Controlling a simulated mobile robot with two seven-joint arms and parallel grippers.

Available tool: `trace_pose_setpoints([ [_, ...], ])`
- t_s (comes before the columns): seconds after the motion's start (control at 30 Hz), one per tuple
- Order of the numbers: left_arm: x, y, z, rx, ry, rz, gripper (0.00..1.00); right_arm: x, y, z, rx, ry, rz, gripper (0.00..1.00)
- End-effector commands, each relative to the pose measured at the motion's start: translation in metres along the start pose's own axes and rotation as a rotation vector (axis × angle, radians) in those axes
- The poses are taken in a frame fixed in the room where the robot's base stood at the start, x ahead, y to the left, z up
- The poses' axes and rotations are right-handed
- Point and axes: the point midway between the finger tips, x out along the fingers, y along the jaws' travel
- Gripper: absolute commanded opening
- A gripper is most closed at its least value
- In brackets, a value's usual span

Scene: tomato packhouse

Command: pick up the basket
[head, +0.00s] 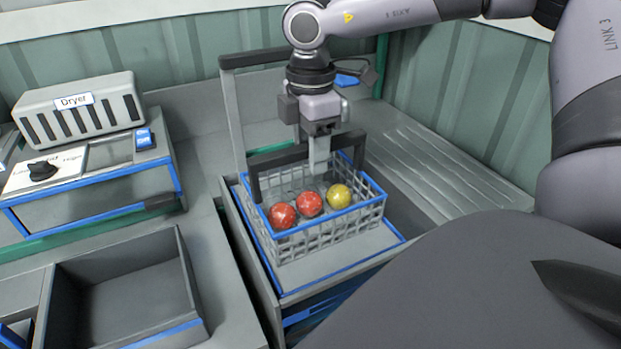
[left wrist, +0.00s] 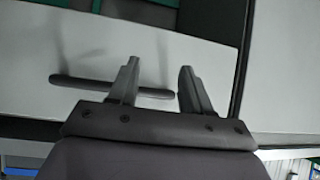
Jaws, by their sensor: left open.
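The basket (head: 328,224) is a grey wire basket with a blue rim and a dark raised handle (head: 278,158). It stands upright on a grey, blue-edged surface in the head view and holds two red tomatoes (head: 283,216) and a yellow one (head: 339,196). My right gripper (head: 318,165) points down at the handle's crossbar, with one pale finger in front of the bar. The other finger is hidden, so its grip is unclear. My left gripper (left wrist: 158,82) is open and empty in the left wrist view, away from the basket.
A dryer (head: 80,108) stands on a cabinet at the left. An empty grey bin (head: 188,283) lies front left. A ribbed draining surface (head: 440,170) is right. A pale panel with a dark bar (left wrist: 75,82) faces my left gripper.

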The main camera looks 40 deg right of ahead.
Motion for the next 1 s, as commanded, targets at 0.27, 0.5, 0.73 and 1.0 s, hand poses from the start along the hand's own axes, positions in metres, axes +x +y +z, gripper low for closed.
trace_pose_setpoints([
  [0.27,0.000,0.000,0.000,0.000,0.000,0.000,0.49,-0.002,0.000,0.000,0.000,0.000,0.002,0.00],
  [0.5,0.000,0.000,0.000,0.000,0.001,0.000,0.49,-0.002,0.001,0.000,0.000,0.000,0.003,0.00],
  [0.73,0.001,0.000,0.000,0.000,0.001,0.000,0.49,-0.017,0.001,0.000,0.001,0.000,0.006,0.00],
  [1.0,0.003,0.000,0.003,0.000,0.002,-0.001,0.49,-0.077,0.002,0.000,0.003,-0.001,0.011,0.00],
])
